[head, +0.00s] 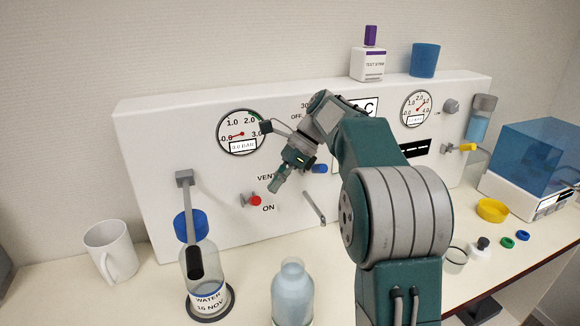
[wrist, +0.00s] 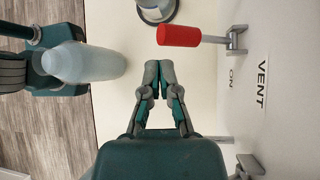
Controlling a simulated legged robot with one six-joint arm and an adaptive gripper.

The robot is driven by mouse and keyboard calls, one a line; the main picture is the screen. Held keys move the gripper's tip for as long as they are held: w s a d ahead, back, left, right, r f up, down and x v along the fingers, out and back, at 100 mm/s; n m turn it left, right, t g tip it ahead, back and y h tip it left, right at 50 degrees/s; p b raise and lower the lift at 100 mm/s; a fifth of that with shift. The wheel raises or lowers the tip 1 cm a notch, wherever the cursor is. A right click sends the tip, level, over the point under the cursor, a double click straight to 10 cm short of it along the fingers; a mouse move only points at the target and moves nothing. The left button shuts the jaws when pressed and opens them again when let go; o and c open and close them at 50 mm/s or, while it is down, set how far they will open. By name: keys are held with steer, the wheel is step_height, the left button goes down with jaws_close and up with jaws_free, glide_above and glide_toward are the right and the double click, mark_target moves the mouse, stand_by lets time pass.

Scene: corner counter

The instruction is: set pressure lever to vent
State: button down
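The lever with a red grip (head: 255,201) sits on the white panel, near the words VENT and ON. In the head view it juts out from its bracket toward the camera. In the wrist view the red grip (wrist: 178,36) lies ahead of my fingertips and a little to the right, apart from them. The VENT label (wrist: 263,84) and ON label (wrist: 232,78) are to its right there. My gripper (head: 276,187) points down in front of the panel, right of the red grip. In the wrist view its fingertips (wrist: 159,66) are together with nothing between them.
A water bottle (head: 203,270) with a blue cap stands at the left, beside a white mug (head: 111,250). A translucent bottle (head: 292,294) stands in front of the panel. A metal rod-like handle (head: 314,207) and a blue-ended part (head: 320,168) are near my gripper.

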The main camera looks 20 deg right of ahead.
steer(key=v, duration=0.7)
steer(key=shift+d+f, duration=0.25)
steer(key=shift+d, duration=0.1)
steer(key=shift+s, duration=0.1)
